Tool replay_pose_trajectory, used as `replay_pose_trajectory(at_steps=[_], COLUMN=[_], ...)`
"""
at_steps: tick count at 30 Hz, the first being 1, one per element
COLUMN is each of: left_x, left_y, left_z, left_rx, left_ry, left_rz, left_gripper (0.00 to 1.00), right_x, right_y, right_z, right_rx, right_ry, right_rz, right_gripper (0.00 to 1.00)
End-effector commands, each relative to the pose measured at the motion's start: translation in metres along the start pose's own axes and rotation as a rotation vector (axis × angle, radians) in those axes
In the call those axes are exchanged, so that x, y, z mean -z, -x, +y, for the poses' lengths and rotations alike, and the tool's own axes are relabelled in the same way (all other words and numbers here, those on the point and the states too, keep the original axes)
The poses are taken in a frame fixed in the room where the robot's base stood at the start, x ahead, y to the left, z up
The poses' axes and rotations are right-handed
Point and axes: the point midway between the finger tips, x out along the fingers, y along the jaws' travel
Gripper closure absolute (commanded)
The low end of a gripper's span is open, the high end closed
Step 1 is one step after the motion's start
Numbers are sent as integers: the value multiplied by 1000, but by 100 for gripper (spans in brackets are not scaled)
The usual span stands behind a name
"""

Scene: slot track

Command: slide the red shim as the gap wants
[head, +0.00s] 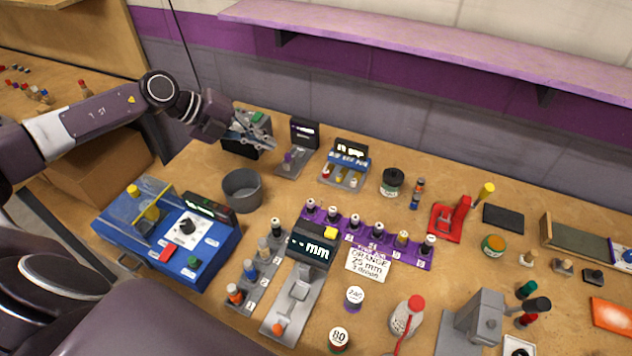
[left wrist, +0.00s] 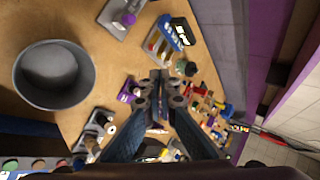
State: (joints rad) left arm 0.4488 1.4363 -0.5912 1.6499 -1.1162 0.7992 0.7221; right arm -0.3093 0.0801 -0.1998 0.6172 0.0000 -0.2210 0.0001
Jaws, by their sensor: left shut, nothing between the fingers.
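A small blue station (head: 348,164) with a dark display (head: 351,148) stands at the back middle; its lit text is too small to read fully, though it seems to include "gap". My right gripper is not visible.
A grey bowl (head: 242,190) and a blue machine (head: 170,232) stand at the left. A grey stand with a purple knob (head: 292,160) is between my left gripper and the blue station. A purple rack (head: 375,240) is in front. A dark jar (head: 391,182) stands to the right.

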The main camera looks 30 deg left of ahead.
Motion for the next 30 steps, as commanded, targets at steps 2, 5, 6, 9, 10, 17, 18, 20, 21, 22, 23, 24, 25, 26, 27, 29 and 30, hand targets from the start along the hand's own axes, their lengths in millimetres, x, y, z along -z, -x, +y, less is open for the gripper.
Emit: replay_pose_trajectory(at_steps=[2, 5, 6, 9, 10, 17, 18, 20, 21, 22, 23, 24, 25, 26, 27, 29, 30], left_x=[0, 0, 0, 0, 0, 0, 0, 0, 1, 1, 1, 1, 1, 1, 1, 1, 1], left_y=[-28, -43, -47, -55, -57, -62, -64, -68, -72, -76, -81, -87, -92, -98, -106, -117, -125], left_z=[30, 46, 50, 59, 61, 65, 64, 64, 63, 63, 62, 61, 61, 62, 61, 61, 61], left_rx=[0, 0, 1, 1, 1, 2, 2, 3, 4, 3, 4, 5, 6, 5, 5, 5, 5], left_ry=[0, 0, 0, 0, 0, 0, 0, 2, 2, 1, 1, 0, 2, 2, 2, 2, 3], left_rz=[1, 0, 0, 0, 0, 0, 0, 1, 2, 3, 4, 3, 3, 3, 3, 3, 3], left_gripper=[100, 100, 100, 100, 100, 100, 100, 100, 100, 100, 100, 100, 100, 100, 100, 100, 100], right_x=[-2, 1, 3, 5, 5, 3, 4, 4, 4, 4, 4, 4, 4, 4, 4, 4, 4], right_y=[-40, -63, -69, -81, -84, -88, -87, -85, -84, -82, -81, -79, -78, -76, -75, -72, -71], right_z=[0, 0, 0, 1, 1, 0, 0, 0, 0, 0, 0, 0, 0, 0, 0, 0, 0], right_rx=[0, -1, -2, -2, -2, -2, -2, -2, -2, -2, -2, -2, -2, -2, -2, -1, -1], right_ry=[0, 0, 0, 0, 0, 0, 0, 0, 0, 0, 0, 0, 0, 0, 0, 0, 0], right_rz=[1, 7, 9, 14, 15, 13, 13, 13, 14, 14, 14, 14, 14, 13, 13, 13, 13], right_gripper=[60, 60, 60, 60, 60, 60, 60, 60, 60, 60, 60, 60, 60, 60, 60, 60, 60])
